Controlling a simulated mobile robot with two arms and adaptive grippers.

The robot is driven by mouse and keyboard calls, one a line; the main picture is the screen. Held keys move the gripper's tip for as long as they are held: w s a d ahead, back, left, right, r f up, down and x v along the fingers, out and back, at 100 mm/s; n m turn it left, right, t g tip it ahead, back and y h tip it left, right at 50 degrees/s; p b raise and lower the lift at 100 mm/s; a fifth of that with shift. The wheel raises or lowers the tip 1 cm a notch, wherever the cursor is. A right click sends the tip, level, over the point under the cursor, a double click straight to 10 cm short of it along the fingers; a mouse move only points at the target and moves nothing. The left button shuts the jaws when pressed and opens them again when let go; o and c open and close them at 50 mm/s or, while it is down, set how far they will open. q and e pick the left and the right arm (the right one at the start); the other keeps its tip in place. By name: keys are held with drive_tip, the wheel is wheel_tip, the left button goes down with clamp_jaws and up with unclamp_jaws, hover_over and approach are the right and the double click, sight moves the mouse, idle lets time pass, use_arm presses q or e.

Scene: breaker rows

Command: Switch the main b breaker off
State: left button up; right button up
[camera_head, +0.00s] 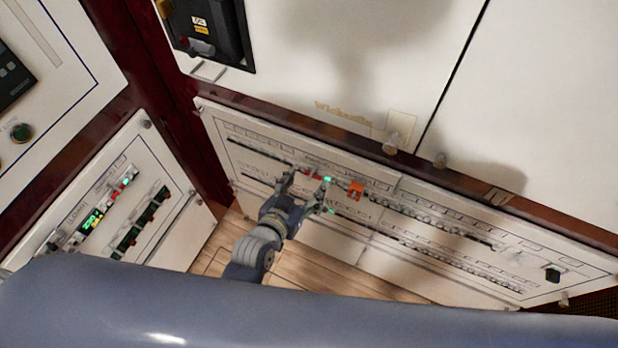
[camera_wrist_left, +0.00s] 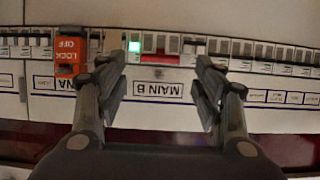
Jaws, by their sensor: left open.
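The main b breaker (camera_wrist_left: 158,57) shows a red part in the left wrist view, just above the upside-down "MAIN B" label (camera_wrist_left: 158,89). A lit green indicator (camera_wrist_left: 133,42) is beside it. In the head view the red part (camera_head: 312,176) shows on the lower breaker panel, with a green light (camera_head: 327,180) next to it. My left gripper (camera_head: 304,186) is open and empty in front of this spot. In the left wrist view its two fingers (camera_wrist_left: 161,72) stand on either side of the label and the breaker. Contact cannot be told. My right gripper is out of view.
An orange "LOCK OFF" piece (camera_wrist_left: 70,55) sits close beside my left gripper's finger; it also shows in the head view (camera_head: 356,190). Rows of small breakers (camera_head: 430,213) run along the panel. Another panel (camera_head: 110,205) stands at the left.

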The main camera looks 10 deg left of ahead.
sight(309, 178)
use_arm(q)
drive_tip(key=shift+x, duration=1.55)
drive_tip(key=c, duration=1)
drive_tip(key=t+b, duration=0.1)
drive_tip(key=b, duration=0.1)
drive_tip(key=f+t+b, duration=0.1)
drive_tip(key=b, duration=0.2)
drive_tip(key=shift+s+a+f+t+h+b, duration=0.1)
drive_tip(key=shift+s+a+t+h+b, duration=0.05)
drive_tip(key=shift+s+t+h+b, duration=0.2)
drive_tip(key=shift+c, duration=0.2)
